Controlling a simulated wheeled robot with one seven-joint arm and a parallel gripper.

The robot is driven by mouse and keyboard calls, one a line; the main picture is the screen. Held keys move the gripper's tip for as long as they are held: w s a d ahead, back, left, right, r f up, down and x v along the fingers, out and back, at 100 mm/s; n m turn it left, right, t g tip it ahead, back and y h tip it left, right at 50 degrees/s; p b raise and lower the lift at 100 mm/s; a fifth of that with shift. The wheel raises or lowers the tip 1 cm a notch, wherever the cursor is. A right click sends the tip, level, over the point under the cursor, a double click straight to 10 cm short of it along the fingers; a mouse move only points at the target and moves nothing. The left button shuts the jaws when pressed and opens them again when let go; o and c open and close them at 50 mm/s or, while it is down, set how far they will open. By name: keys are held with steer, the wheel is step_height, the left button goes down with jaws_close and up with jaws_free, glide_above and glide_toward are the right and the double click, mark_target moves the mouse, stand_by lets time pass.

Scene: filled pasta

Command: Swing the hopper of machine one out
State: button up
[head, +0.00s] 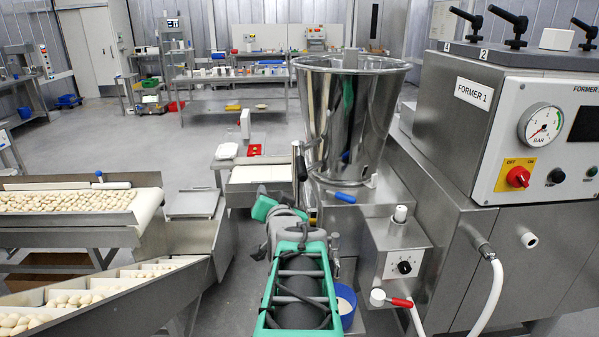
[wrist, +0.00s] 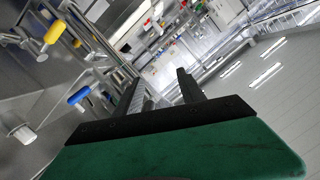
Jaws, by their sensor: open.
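The hopper (head: 345,125) is a shiny steel cone on the machine labelled FORMER 1 (head: 473,94). It stands upright over the machine's left end. A blue-handled lever (head: 345,197) sits at its foot. A dark upright handle or post (head: 299,165) stands at the hopper's left side; I cannot tell which part it belongs to. My gripper (wrist: 158,78) is open in the wrist view, with nothing between its two black fingers. In that view a blue handle (wrist: 79,96) and a yellow handle (wrist: 54,32) lie left of the fingers, apart from them. In the head view my fingers cannot be made out.
A control box with a knob (head: 404,264) and a red-handled valve (head: 400,302) is right of my arm. Conveyors with pasta (head: 70,201) are at left. A white-topped stand (head: 265,174) is beyond my arm. Open floor (head: 160,140) lies at the back left.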

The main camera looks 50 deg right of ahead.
mark_target(303, 178)
steer(key=s+d+r+m+h, duration=0.1)
steer(key=d, duration=0.1)
steer(key=s+d+r+h, duration=0.1)
steer(key=s+d, duration=0.1)
steer(key=s+d+r+m+h, duration=0.1)
steer(key=d+r, duration=0.1)
steer(key=shift+s+m+h, duration=0.3)
steer(key=shift+s, duration=0.05)
steer(key=p+x, duration=0.2)
steer(key=x, duration=0.5)
steer(key=shift+w+d+f, duration=0.15)
steer(key=shift+d, duration=0.05)
jaws_close()
stand_by(0.4)
